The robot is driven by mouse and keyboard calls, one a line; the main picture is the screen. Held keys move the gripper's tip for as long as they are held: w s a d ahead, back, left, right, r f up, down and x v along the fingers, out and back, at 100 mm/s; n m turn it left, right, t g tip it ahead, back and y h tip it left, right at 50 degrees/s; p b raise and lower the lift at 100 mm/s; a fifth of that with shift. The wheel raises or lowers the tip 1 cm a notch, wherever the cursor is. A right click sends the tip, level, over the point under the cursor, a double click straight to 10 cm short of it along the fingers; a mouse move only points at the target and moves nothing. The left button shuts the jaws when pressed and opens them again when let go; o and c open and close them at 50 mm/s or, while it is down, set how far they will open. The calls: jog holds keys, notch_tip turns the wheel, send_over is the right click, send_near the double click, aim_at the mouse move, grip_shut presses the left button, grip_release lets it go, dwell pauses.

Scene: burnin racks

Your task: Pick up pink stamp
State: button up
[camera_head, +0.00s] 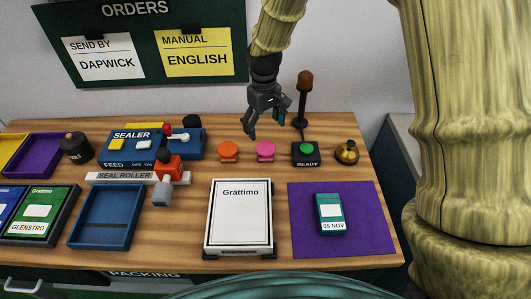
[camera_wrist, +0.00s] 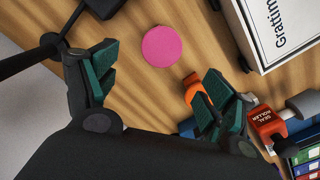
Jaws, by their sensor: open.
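The pink stamp (camera_head: 265,150) stands on the wooden table, between an orange stamp (camera_head: 228,151) and the green READY button (camera_head: 306,149). In the wrist view the pink stamp (camera_wrist: 162,47) shows from above as a round pink disc, beyond the fingertips and between their lines. My gripper (camera_head: 267,125) is open and empty above the back of the table, over the pink stamp's area. In the wrist view my gripper's (camera_wrist: 156,88) green-padded fingers are spread apart. The orange stamp (camera_wrist: 192,84) is partly hidden behind the right finger there.
A dark lamp post (camera_head: 303,98) rises behind the READY button, close to my gripper. A brass bell (camera_head: 347,152) stands right of the button. The sealer (camera_head: 131,147) and red-handled seal roller (camera_head: 167,168) lie left. A framed Grattimo sheet (camera_head: 239,222) and purple mat (camera_head: 368,232) lie in front.

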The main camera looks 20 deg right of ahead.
aim_at(266, 147)
notch_tip(266, 147, down, 4)
jog(key=shift+p, duration=0.35)
jog(key=shift+s+d+f+p, duration=0.1)
jog(key=shift+f+p, duration=0.15)
jog(key=shift+f, duration=0.45)
jog(key=shift+s+f+p, duration=0.15)
jog(key=shift+f+p, duration=0.15)
jog(key=shift+f, duration=0.4)
jog(key=shift+s+d+f+p, duration=0.1)
jog(key=shift+f+p, duration=0.15)
jog(key=shift+f, duration=1.25)
jog(key=c, duration=1.1)
